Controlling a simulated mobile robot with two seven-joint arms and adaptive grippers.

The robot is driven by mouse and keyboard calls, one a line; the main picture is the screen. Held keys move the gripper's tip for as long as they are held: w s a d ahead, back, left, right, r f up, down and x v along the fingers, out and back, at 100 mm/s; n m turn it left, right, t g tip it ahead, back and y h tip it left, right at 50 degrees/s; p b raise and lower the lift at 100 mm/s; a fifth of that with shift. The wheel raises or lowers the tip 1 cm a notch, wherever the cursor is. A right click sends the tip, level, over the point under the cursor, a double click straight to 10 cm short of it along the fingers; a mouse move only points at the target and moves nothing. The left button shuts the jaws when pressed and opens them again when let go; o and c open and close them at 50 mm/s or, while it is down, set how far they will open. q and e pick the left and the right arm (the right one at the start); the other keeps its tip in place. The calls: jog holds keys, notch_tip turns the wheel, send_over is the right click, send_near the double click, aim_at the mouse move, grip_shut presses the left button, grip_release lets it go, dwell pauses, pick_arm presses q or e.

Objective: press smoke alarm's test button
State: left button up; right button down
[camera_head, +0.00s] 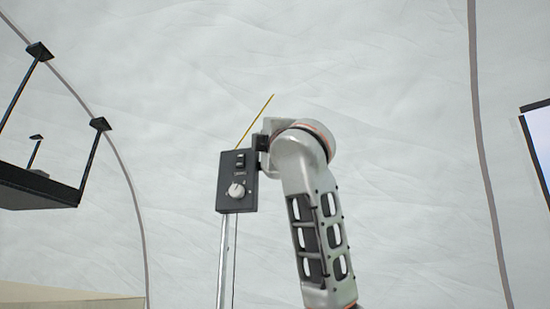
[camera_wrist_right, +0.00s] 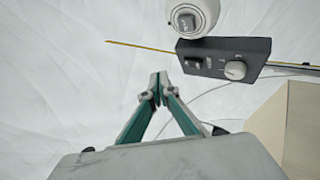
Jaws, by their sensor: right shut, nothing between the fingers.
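The smoke alarm (camera_wrist_right: 198,12) is a white round unit at the top of the right wrist view, partly cut off by the frame edge. My right gripper (camera_wrist_right: 158,78) is shut and empty. In that view its fingertips appear below and left of the button, apart from it. In the head view my right arm reaches up from the bottom, and its wrist hides the gripper's fingers; I cannot clearly make out the alarm there. My left gripper is not in view.
A black control box (camera_head: 238,181) with a switch and a pale knob sits on a metal pole (camera_head: 223,262), close beside my right wrist; it also shows just below the alarm in the wrist view (camera_wrist_right: 222,58). A thin yellow rod (camera_head: 256,118) sticks out behind. A dark hanging shelf (camera_head: 38,188) is at left.

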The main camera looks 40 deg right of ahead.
jog(key=shift+w+d, duration=0.1)
dwell(0.3)
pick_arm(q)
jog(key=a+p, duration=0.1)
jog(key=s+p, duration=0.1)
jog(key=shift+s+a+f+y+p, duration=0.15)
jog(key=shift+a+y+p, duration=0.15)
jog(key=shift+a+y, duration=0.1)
pick_arm(e)
jog(key=w+d, duration=0.5)
jog(key=d, duration=0.1)
jog(key=shift+w+d, duration=0.25)
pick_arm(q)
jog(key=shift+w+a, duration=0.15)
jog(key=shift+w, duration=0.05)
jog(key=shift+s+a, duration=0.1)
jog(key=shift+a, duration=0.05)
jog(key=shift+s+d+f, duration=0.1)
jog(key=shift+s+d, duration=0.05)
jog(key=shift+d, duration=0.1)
pick_arm(e)
jog(key=shift+w+d, duration=0.1)
